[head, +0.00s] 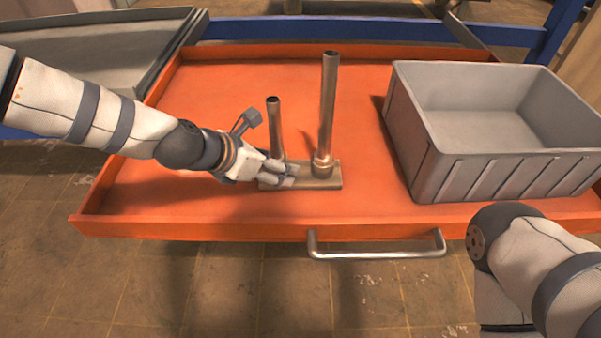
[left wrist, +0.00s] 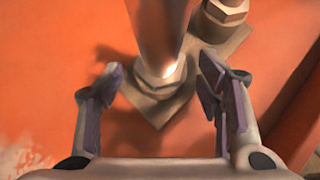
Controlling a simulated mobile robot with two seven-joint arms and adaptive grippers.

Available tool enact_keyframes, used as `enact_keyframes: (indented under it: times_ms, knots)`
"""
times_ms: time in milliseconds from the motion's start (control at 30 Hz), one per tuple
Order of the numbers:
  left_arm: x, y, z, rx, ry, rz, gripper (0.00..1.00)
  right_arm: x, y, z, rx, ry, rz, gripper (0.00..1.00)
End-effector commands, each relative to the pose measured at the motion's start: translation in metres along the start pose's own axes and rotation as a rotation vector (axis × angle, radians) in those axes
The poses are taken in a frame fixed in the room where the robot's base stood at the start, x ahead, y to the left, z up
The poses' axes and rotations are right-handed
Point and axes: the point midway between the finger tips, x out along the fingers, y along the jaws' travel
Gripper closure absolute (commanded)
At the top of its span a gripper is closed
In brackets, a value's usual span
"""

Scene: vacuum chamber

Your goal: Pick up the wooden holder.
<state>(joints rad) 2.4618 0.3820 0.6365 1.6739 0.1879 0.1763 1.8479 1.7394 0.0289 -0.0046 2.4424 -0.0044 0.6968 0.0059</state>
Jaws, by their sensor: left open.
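The wooden holder (head: 318,181) is a flat brown base lying on the orange drawer floor, with a short metal pipe (head: 275,125) and a taller metal pipe (head: 328,105) standing upright on it. My left gripper (head: 290,175) is at the holder's left end, by the foot of the short pipe. In the left wrist view the open fingers (left wrist: 162,90) lie on either side of a pipe foot, and the holder's corner (left wrist: 158,112) shows between them. No clear contact shows. My right gripper is out of view; only part of my right arm shows at the lower right.
A grey open bin (head: 425,160), empty, stands at the right in the orange drawer (head: 190,228). The drawer has low walls and a metal handle (head: 375,252) at the front. The drawer floor left of and behind the holder is clear.

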Motion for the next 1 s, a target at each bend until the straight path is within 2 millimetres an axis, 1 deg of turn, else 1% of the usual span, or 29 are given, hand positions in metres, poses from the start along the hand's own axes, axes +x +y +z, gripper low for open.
enact_keyframes:
  times_ms: [167, 267, 300, 367, 400, 433, 467, 767, 867, 1000]
  knots:
    - [0.0, 0.0, 0.001, 0.0, -0.001, 0.001, 0.4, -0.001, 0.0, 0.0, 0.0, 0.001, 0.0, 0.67]
    - [-0.001, 0.0, 0.001, 0.0, -0.001, 0.0, 0.6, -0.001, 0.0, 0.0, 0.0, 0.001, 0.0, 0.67]
    - [-0.001, 0.0, 0.001, 0.0, -0.001, 0.0, 0.69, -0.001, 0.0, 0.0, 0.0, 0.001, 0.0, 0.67]
    - [-0.001, 0.0, 0.001, 0.0, -0.001, 0.0, 0.83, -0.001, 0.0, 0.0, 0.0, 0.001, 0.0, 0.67]
    - [-0.001, 0.0, 0.001, 0.0, -0.001, 0.0, 0.92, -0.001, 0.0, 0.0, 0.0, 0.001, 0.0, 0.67]
    - [-0.001, 0.0, 0.001, 0.0, -0.001, 0.0, 0.99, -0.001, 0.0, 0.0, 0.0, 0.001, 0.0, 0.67]
    - [-0.001, 0.0, 0.001, 0.0, -0.001, 0.0, 1.0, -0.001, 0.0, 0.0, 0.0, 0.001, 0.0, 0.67]
    - [-0.002, 0.001, 0.003, 0.0, -0.004, 0.002, 1.0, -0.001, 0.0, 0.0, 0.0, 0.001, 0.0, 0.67]
    - [-0.005, 0.001, 0.007, 0.0, -0.005, 0.002, 1.0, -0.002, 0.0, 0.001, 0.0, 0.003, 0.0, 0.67]
    - [-0.016, 0.0, 0.018, 0.002, -0.006, 0.002, 1.0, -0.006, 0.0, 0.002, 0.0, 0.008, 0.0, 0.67]
